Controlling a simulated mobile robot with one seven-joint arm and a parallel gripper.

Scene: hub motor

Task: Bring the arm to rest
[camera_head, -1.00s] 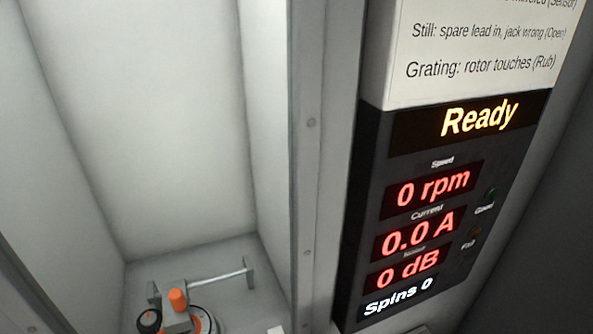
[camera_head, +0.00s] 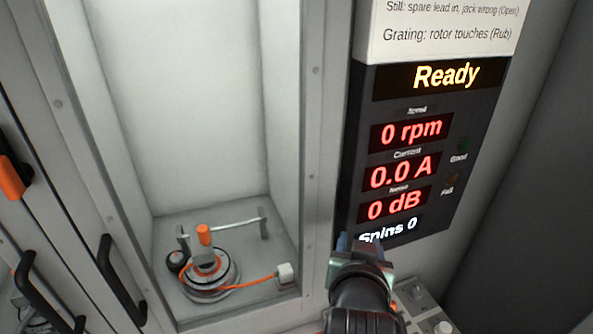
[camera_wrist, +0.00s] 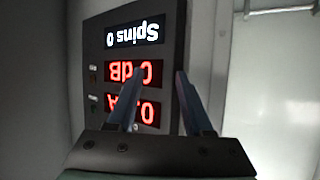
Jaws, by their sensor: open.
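My gripper (camera_wrist: 160,95) shows in the wrist view with its two fingers apart and nothing between them. The dark display panel (camera_wrist: 172,30) is in front of it and appears upside down there. In the head view my arm comes up from the bottom edge, and my gripper (camera_head: 350,242) is at the lower edge of the display panel (camera_head: 350,212), partly covering the "Spins 0" line. Whether it touches the panel I cannot tell. The panel reads "Ready", 0 rpm, 0.0 A and 0 dB.
Left of the panel is a bay holding a round motor (camera_head: 208,282) with an orange-topped clamp (camera_head: 204,235) and an orange lead to a white block (camera_head: 285,274). Black handles (camera_head: 121,280) stand at the left. A button console (camera_head: 425,310) lies right of my arm.

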